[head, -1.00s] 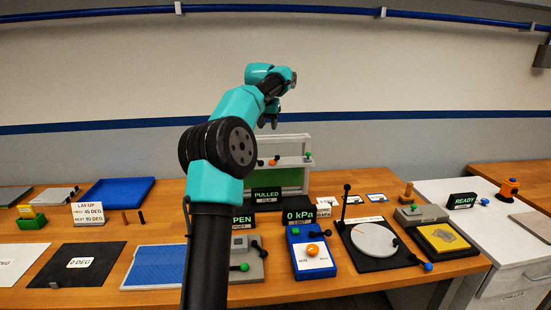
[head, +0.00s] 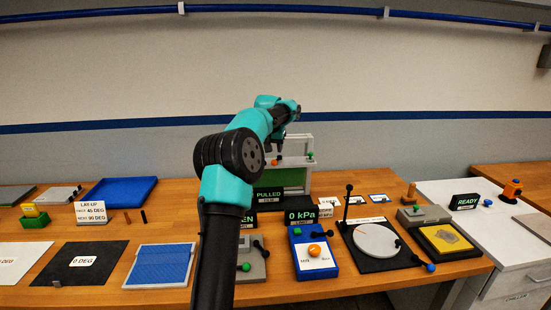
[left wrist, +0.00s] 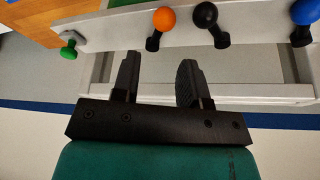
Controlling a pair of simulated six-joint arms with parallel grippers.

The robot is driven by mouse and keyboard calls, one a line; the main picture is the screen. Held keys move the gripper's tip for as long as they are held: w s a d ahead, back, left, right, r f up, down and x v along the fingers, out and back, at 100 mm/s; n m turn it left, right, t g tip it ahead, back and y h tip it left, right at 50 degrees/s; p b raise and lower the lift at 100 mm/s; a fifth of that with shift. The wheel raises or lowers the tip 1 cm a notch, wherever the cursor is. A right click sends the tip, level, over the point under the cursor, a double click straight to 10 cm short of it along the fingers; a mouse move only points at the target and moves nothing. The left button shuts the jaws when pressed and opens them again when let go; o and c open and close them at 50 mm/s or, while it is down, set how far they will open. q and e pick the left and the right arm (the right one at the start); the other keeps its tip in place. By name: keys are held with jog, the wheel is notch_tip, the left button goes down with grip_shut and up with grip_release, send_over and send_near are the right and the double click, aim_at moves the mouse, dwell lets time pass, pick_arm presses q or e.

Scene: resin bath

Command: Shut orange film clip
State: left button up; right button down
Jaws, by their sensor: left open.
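The orange film clip (left wrist: 164,19) is a black stem with an orange ball on the pale frame's rail (left wrist: 240,38). In the left wrist view it stands between a green-knobbed clip (left wrist: 69,49) at left and a black-knobbed clip (left wrist: 206,15) at right. The orange ball also shows in the head view (head: 279,162). My left gripper (left wrist: 160,62) is open and empty, its two fingers pointing at the rail close to the orange clip's stem, with no clear contact. In the head view the gripper (head: 269,147) is partly hidden at the frame's top.
A blue-knobbed clip (left wrist: 304,12) is further right on the rail. A "PULLED" display (head: 269,196) stands before the frame. A blue box with an orange knob (head: 314,249) and a black plate with a white disc (head: 376,242) lie in front. The blue tray (head: 118,191) is at left.

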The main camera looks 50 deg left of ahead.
aim_at(276, 160)
pick_arm(q)
jog(key=x, duration=0.6)
jog(key=c, duration=0.7)
jog(key=shift+o, duration=0.2)
